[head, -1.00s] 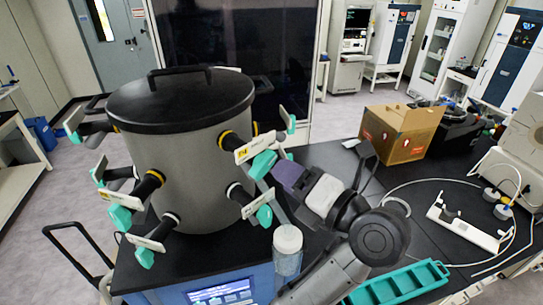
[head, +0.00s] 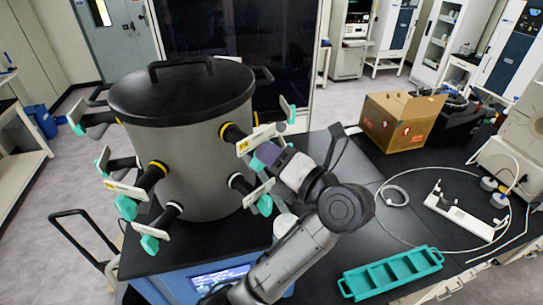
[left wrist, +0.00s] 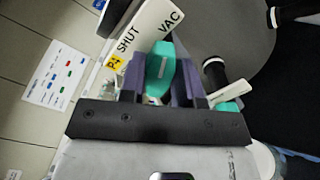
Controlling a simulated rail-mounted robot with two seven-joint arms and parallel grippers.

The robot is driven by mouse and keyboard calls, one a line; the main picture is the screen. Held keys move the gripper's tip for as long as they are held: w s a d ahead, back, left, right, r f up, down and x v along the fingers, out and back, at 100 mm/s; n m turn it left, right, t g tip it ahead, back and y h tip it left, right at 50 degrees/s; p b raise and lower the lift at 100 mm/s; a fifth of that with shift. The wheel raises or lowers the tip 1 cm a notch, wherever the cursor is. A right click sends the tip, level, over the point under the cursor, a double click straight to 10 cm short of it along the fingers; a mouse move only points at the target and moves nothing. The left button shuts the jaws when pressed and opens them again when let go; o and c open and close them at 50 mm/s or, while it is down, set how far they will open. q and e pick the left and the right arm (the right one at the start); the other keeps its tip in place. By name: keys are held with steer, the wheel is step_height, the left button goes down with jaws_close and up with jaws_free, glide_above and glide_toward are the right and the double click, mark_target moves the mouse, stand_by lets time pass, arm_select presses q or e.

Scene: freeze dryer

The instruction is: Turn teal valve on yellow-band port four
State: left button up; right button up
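The grey drum (head: 195,165) with a black lid carries several dark ports with white tags and teal valve handles. The yellow-band port four (head: 232,132) is on its right side. Its tag (head: 256,139) reads P4, SHUT and VAC in the left wrist view (left wrist: 147,30). My left gripper (head: 264,155) is at this port in the head view and hides most of its handle. In the left wrist view the teal valve (left wrist: 160,72) stands between the two purple fingers (left wrist: 160,88). I cannot tell whether both fingers press on it. My right gripper is not in view.
Below port four is another valve (head: 264,203) with a white-band port. A clear bottle (head: 284,226) stands behind my arm.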

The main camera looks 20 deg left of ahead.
arm_select(q)
jaws_close()
